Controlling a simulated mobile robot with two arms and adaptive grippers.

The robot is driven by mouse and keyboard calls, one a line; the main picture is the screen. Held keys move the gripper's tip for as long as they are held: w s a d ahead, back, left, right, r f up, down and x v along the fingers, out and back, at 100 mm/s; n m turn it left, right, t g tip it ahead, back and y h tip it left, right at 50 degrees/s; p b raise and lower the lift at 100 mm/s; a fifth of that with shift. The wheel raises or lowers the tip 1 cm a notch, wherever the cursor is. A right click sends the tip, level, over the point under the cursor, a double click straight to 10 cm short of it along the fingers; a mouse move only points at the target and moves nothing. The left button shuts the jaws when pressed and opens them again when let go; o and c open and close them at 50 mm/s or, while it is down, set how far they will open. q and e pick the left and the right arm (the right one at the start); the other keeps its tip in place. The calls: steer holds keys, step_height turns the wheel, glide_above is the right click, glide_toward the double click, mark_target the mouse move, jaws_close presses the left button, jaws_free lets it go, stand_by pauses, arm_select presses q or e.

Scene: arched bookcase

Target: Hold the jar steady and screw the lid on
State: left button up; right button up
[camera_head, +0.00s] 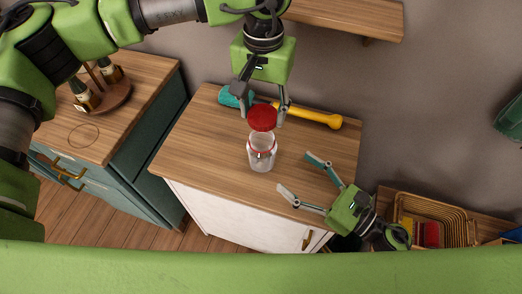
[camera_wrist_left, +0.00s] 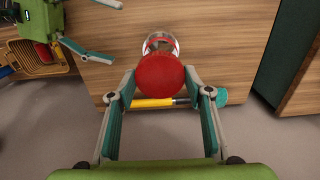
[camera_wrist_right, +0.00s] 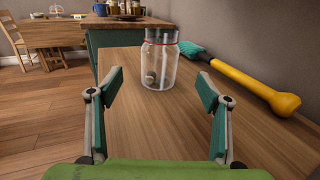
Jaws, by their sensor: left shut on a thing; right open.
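The clear glass jar (camera_head: 262,160) stands upright on the wooden cabinet top, with a red ring near its neck and something small inside. It also shows in the right wrist view (camera_wrist_right: 159,62). The red lid (camera_head: 262,117) is held above the jar by my left gripper (camera_head: 262,112), which is shut on it. In the left wrist view the lid (camera_wrist_left: 160,74) sits between the fingertips and covers part of the jar. My right gripper (camera_head: 302,177) is open and empty, to the lower right of the jar, its fingers pointing toward it and apart from it.
A tool with a yellow handle (camera_head: 312,115) and teal head (camera_head: 236,96) lies behind the jar. A wicker basket (camera_head: 432,212) stands at the right. A teal cabinet (camera_head: 150,130) with a round tray of bottles (camera_head: 105,96) is at the left. The cabinet top (camera_head: 205,140) left of the jar is clear.

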mark_target(262, 148)
arm_select(q)
steer(key=shift+a, duration=0.1)
arm_select(e)
steer(key=x, duration=1.2)
steer(key=shift+w, duration=0.15)
steer(key=c, duration=1.7)
arm_select(q)
steer(key=shift+f, duration=2.55)
steer(key=shift+f, duration=0.85)
steer(key=shift+f, duration=0.55)
